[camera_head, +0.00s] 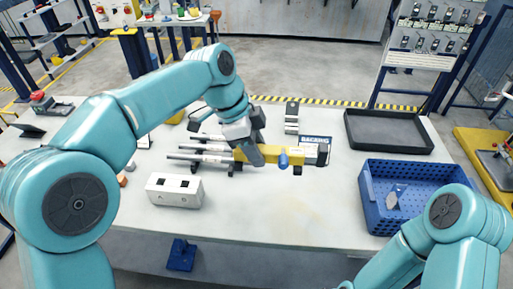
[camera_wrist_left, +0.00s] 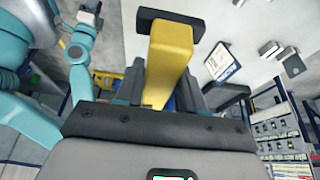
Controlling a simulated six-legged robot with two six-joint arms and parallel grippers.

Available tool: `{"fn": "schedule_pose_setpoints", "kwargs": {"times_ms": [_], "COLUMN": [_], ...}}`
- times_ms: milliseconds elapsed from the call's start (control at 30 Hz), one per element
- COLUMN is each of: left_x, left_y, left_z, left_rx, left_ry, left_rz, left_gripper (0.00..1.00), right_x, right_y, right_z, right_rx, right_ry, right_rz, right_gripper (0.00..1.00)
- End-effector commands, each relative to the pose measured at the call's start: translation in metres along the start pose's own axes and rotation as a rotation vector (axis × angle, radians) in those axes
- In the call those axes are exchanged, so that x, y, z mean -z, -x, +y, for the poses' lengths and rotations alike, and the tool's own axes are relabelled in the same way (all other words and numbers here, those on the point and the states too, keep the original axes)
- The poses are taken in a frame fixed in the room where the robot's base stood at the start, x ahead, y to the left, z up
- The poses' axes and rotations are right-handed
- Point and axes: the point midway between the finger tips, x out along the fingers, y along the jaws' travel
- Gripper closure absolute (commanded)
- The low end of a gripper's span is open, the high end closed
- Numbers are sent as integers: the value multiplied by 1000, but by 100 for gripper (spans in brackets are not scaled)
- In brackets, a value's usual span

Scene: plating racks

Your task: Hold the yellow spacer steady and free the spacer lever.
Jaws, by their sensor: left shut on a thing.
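The yellow spacer (camera_head: 270,154) lies across the rack in the middle of the table, with silver rods running out to its left. A blue knob (camera_head: 284,161) shows at its front right and looks like the spacer lever. My left gripper (camera_head: 257,156) reaches down from above and is shut on the spacer. In the left wrist view the spacer (camera_wrist_left: 168,60) stands out between the dark jaws (camera_wrist_left: 166,92). My right arm shows at the lower right of the head view, its gripper out of frame. In the wrist view a small grey gripper end (camera_wrist_left: 90,14) shows, its jaws unclear.
A white block with two dark holes (camera_head: 174,190) stands front left of the rack. A blue crate (camera_head: 412,203) with a small part inside is at the right, with a black tray (camera_head: 388,131) behind it. The front middle of the table is clear.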

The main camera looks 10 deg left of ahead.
Motion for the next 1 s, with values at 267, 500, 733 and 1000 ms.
{"fn": "schedule_pose_setpoints", "kwargs": {"times_ms": [267, 500, 733, 1000], "left_x": [-8, -14, -20, -27], "left_y": [-20, -34, -48, -65], "left_z": [0, 0, 0, 0], "left_rx": [0, 1, 0, 1], "left_ry": [0, 0, 0, 1], "left_rz": [1, 1, 1, 1], "left_gripper": [100, 100, 100, 100], "right_x": [0, 0, 1, 1], "right_y": [-16, -27, -38, -50], "right_z": [6, 10, 14, 18], "right_rx": [0, 0, 0, 0], "right_ry": [0, 0, 0, 0], "right_rz": [0, 0, 0, 0], "right_gripper": [57, 57, 57, 57]}}
